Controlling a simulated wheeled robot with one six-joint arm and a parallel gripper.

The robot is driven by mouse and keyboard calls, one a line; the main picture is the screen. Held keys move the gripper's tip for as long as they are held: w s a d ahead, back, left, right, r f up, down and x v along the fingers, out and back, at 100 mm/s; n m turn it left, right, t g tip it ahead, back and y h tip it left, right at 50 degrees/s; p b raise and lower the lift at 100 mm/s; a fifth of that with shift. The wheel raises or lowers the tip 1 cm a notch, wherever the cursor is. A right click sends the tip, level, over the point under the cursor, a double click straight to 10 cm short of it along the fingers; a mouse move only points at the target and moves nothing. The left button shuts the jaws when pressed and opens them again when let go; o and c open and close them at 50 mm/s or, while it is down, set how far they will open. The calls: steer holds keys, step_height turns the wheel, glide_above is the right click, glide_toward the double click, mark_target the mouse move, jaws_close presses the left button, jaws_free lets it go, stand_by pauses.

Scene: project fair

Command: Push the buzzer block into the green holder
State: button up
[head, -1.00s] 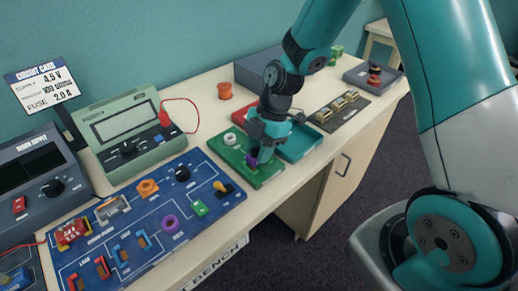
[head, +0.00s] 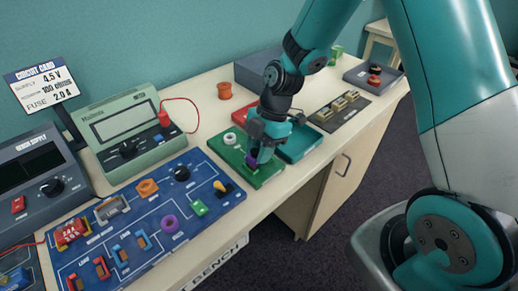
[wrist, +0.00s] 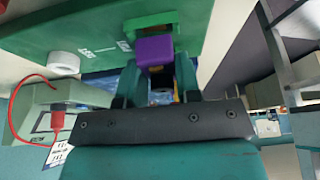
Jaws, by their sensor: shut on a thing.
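The purple buzzer block (wrist: 155,50) is between the fingers of my gripper (wrist: 158,85) in the wrist view. In the head view my gripper (head: 257,150) points down over the front part of the green board (head: 222,150), with a little of the purple block (head: 252,160) showing. In the wrist view the green holder (wrist: 150,21) on the board is right at the block's far end. The block lines up with it, but how far in it sits cannot be told. My fingers hide part of the block and holder in the head view.
A white ring (head: 230,139) lies on the green board. The blue circuit board (head: 150,250) with several parts is to the left, the green meter (head: 125,130) behind it. A teal tray (head: 302,143) and a dark tray with several parts (head: 340,111) are to the right.

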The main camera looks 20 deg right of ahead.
steer(key=shift+f+b, duration=0.5)
steer(key=shift+f, duration=0.15)
stand_by(0.3)
steer(key=o, duration=1.5)
steer(key=shift+r, duration=0.1)
steer(key=shift+r+p, duration=3)
steer(key=shift+r, duration=0.95)
